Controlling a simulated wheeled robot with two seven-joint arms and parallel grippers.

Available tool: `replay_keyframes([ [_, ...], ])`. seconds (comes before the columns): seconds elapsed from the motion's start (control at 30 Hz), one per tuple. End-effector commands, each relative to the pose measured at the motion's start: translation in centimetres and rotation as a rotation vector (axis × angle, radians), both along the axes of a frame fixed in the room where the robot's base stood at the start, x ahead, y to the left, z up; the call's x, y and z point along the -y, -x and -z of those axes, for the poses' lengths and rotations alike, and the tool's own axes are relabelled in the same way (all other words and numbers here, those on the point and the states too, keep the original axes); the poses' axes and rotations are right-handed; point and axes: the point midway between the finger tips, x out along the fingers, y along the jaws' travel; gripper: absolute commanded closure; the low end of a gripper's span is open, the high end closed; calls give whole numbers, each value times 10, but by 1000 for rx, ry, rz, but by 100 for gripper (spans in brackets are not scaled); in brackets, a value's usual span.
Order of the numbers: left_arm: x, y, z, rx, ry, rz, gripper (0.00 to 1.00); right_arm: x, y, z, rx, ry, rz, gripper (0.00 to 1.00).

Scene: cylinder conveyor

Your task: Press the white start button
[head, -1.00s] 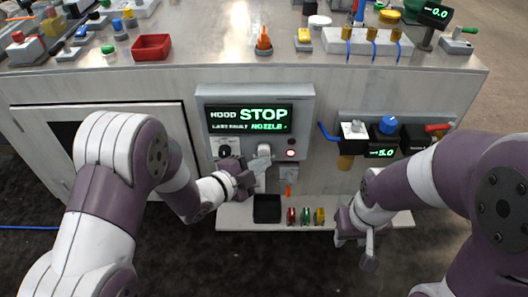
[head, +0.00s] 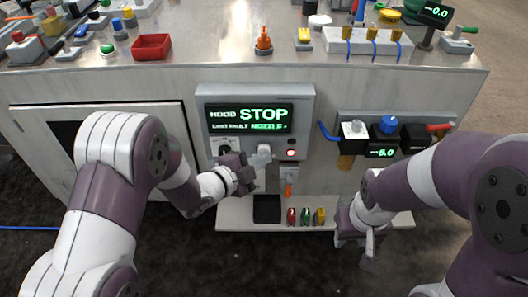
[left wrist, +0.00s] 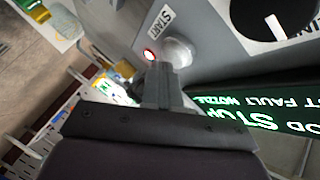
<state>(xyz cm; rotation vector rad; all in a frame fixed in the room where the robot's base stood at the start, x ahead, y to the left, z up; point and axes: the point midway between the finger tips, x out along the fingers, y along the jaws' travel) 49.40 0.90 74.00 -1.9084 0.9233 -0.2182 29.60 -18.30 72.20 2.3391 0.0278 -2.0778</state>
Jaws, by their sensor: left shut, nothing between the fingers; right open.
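The white start button (head: 264,149) is on the grey control panel below the green display. It also shows in the left wrist view (left wrist: 179,52) as a round white cap beside a START label (left wrist: 161,20). My left gripper (head: 261,161) is shut and empty, its fingertips at the lower edge of the button in the head view. In the left wrist view its fingers (left wrist: 160,70) point at the button's near side; I cannot tell whether they touch it. My right gripper (head: 369,247) is open, low and to the right, away from the panel.
The display (head: 250,118) reads STOP. A red lit indicator (head: 291,153) sits right of the button, and a black dial (head: 223,150) left of it. Below are a black bin (head: 267,209) and several coloured clips on a ledge. A valve unit (head: 388,127) is at right.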

Motion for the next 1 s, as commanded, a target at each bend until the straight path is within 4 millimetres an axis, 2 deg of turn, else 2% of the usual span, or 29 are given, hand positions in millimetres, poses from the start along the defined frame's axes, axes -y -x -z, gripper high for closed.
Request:
replay_keyframes([
  [0.63,0,-4,0,0,0,-1,100,0,0,1,0,0,0,57],
  [1.0,0,12,0,0,0,0,100,0,0,1,0,0,0,57],
])
